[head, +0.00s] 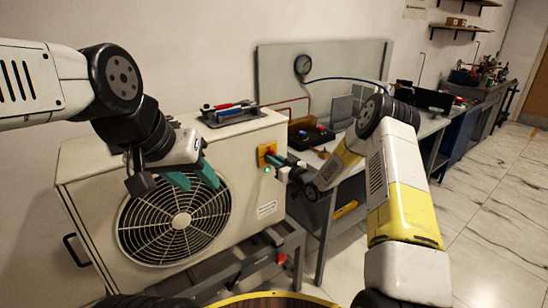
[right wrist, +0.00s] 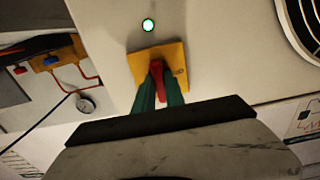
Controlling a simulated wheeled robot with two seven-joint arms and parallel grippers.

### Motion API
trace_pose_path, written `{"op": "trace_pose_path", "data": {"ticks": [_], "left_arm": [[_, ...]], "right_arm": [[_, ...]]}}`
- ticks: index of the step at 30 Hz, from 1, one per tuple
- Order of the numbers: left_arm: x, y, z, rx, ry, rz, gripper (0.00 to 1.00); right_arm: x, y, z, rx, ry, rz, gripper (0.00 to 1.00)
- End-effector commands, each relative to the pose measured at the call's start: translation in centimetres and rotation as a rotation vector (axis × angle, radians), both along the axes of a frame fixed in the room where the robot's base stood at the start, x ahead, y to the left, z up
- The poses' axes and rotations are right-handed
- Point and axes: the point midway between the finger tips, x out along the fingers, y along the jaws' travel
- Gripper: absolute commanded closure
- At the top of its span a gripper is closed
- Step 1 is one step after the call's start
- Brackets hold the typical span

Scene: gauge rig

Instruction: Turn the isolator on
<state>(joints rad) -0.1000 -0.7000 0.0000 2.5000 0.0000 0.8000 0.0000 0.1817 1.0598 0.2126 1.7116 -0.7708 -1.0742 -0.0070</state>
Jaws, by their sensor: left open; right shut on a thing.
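The isolator is a yellow plate (head: 262,153) with a red handle on the right part of the front of a white fan unit (head: 85,182). In the right wrist view the yellow plate (right wrist: 177,55) and red handle (right wrist: 157,68) show close up. My right gripper (right wrist: 159,80) is shut on the red handle, one green finger on each side; the fingers hide part of it. In the head view my right gripper (head: 280,161) reaches the plate from the right. My left gripper (head: 197,180) is open and empty in front of the fan grille (head: 180,222).
A lit green lamp (right wrist: 148,25) is beside the plate. A tray of tools (head: 231,113) lies on top of the unit. A workbench with a gauge (head: 302,65) and copper pipe stands behind at the right. The tiled floor at the right is clear.

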Motion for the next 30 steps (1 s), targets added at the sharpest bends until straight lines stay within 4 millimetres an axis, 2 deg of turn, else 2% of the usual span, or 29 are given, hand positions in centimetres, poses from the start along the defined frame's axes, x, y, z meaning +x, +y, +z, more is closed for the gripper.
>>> {"op": "trace_pose_path", "data": {"ticks": [14,15,18,30], "left_arm": [[0.0,0.0,0.0,0.0,0.0,0.0,0.57],[0.0,0.0,0.0,0.0,0.0,0.0,0.57],[0.0,0.0,0.0,0.0,0.0,0.0,0.57],[0.0,0.0,0.0,0.0,0.0,0.0,0.57]], "right_arm": [[-0.08,-0.13,-0.3,0.012,0.016,-0.001,1.0],[-0.08,-0.13,-0.31,0.012,0.016,-0.001,0.83],[-0.08,-0.12,-0.28,0.011,0.015,-0.001,0.64],[-0.48,-0.46,-0.1,0.01,0.011,-0.001,0.64]]}}
